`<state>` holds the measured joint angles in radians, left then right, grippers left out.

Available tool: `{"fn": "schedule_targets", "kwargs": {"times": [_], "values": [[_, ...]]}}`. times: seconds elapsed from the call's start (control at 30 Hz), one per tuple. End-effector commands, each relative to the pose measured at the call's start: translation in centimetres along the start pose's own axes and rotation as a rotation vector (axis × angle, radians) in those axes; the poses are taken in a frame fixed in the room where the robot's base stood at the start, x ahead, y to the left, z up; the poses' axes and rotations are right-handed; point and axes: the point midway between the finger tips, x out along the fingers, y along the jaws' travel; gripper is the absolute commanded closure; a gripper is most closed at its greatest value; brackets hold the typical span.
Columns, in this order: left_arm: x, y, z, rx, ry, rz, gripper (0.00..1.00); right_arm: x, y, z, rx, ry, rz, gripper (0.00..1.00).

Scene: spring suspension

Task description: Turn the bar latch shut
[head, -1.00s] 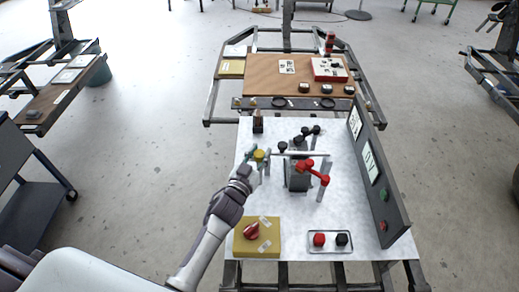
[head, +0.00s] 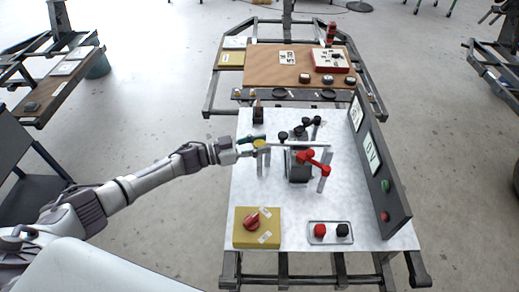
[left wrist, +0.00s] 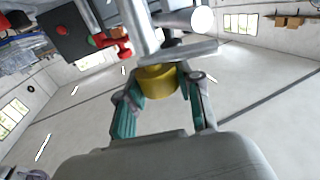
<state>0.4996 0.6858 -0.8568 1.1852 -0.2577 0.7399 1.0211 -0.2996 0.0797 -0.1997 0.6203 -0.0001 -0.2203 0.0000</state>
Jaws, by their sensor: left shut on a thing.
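My left gripper (head: 254,146) reaches in from the left at the near end of a thin grey bar (head: 300,144). In the left wrist view its teal fingers (left wrist: 160,92) are shut on a yellow round knob (left wrist: 157,80), with grey metal just above it. The yellow knob also shows in the head view (head: 260,143). The bar runs to the right over a dark block (head: 299,171), between upright grey posts. A red lever (head: 313,160) sits at the bar's right side. The fingers partly cover the knob, so the bar's exact seating is hard to tell.
A dark upright panel (head: 381,190) borders the right. Black handles (head: 305,129) stand behind the bar.

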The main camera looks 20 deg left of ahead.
Motion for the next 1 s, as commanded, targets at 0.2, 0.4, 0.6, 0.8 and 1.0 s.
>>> {"fn": "schedule_targets", "kwargs": {"times": [0.2,0.4,0.6,0.8,1.0], "values": [[0.1,-0.2,0.1,0.004,0.002,0.108,1.00,2.2,-0.1,0.2,0.000,0.000,-0.001,1.00],[0.1,-0.1,-0.1,0.002,0.004,0.161,1.00,2.8,-0.1,0.3,0.000,-0.001,-0.001,1.00],[0.1,-0.1,-0.2,0.001,0.004,0.178,1.00,2.9,-0.1,0.3,0.000,-0.001,-0.001,1.00],[0.1,-0.1,-0.2,0.001,0.005,0.178,1.00,2.9,-0.1,0.3,0.000,-0.001,-0.001,1.00],[0.1,0.0,-0.2,0.001,0.005,0.178,0.50,2.9,-0.1,0.3,0.000,-0.001,-0.001,1.00]]}}
